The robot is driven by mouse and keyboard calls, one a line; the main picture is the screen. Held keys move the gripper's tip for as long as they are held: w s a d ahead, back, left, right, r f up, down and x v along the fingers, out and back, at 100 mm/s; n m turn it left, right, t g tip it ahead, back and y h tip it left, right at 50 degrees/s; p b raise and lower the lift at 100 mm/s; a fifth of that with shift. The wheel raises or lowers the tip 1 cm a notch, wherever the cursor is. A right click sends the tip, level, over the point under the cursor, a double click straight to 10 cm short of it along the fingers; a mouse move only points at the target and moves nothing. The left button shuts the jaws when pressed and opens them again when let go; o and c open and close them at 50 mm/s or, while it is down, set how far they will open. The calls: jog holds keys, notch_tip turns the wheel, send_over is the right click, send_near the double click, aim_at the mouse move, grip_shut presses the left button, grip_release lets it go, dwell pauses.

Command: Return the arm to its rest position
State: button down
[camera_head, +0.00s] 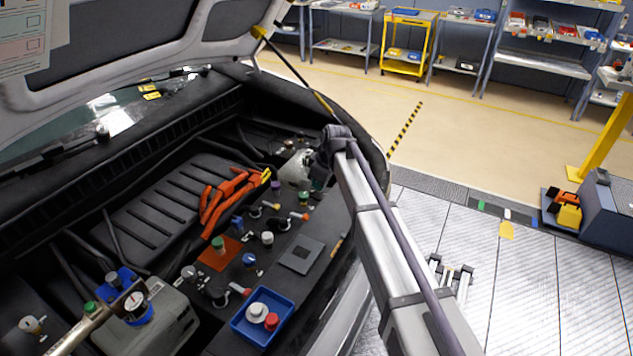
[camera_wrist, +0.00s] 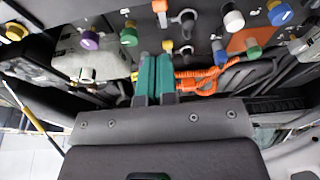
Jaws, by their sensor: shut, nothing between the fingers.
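My arm (camera_head: 375,235) reaches from the lower right over the front edge of the open engine bay, its dark wrist joint (camera_head: 337,138) at the bay's right side. In the head view my gripper is hard to make out beside this joint. In the wrist view my gripper (camera_wrist: 154,62) shows as two teal fingers, shut together and empty. They hang above the engine bay near an orange cable (camera_wrist: 200,82) and several coloured caps, including a purple one (camera_wrist: 89,41) and a green one (camera_wrist: 129,37). I cannot tell whether the fingertips touch anything.
The raised hood (camera_head: 120,50) overhangs the bay, with a prop rod (camera_head: 295,72) near my wrist. A blue tray (camera_head: 262,317) holds a white and a red cap. A pale tank (camera_head: 150,325) stands lower left. Open floor (camera_head: 450,140) lies right, with shelves and a yellow cart (camera_head: 407,42) behind.

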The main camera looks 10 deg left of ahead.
dwell(0.3)
jog(key=s+d+m+h, duration=0.1)
jog(key=s+d+m, duration=0.6)
jog(key=s+d, duration=0.6)
jog(key=s+d+m+h, duration=0.2)
jog(key=s+d+m, duration=0.6)
jog(key=s+d, duration=0.6)
jog(key=d, duration=0.8)
jog(key=shift+f+g, duration=0.35)
jog(key=shift+g, duration=0.05)
jog(key=c, duration=1.8)
grip_release()
jog(key=shift+a, duration=0.1)
